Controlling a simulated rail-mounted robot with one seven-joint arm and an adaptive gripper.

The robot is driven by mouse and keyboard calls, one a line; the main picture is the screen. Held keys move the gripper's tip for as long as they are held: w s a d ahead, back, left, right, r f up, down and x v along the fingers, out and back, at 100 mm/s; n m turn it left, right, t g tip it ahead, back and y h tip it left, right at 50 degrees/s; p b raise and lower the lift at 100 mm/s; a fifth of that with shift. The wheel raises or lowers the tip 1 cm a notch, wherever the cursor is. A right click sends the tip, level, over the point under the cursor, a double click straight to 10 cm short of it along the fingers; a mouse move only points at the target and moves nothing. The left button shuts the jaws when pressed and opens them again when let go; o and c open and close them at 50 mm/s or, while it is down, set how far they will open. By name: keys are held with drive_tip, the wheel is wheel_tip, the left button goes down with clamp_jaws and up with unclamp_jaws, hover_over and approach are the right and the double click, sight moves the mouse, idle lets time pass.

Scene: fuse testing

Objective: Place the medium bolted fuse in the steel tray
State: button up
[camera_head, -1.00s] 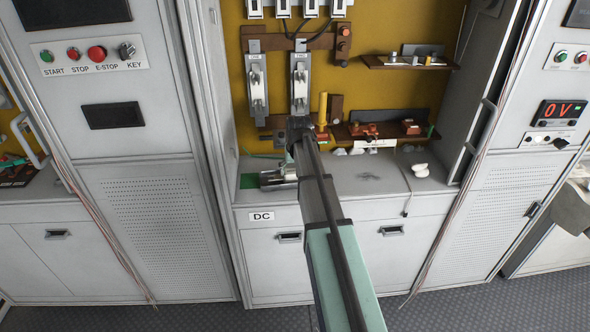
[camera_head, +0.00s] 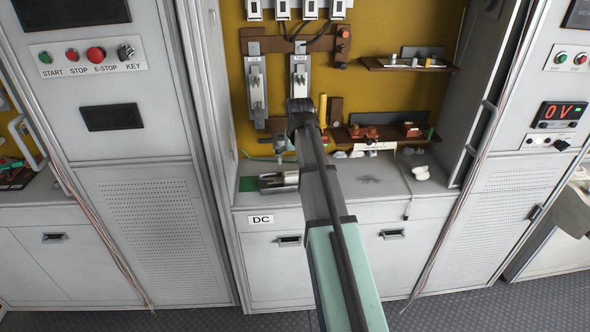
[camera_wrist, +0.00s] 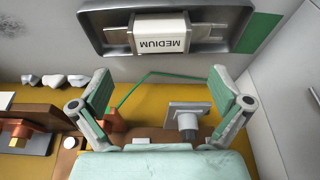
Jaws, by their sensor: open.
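The medium bolted fuse (camera_wrist: 160,38), a white block labelled MEDIUM with flat metal end tabs, lies inside the steel tray (camera_wrist: 245,35) in the wrist view. My gripper (camera_wrist: 160,72) is open and empty, with its two green-padded fingers spread apart. The fuse lies beyond the fingertips, and neither finger touches it or the tray. In the head view the tray (camera_head: 266,182) sits on the counter left of my arm. The fuse is too small to make out clearly there, and my arm hides most of the gripper.
A green patch (camera_head: 249,184) lies at the tray's left end. Fuse holders (camera_head: 300,85) hang on the yellow back panel. A brown shelf (camera_head: 394,137) with parts is to the right. White lumps (camera_head: 421,173) lie on the counter, which is mostly clear in between.

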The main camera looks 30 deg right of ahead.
drive_tip(key=shift+v, duration=2.35)
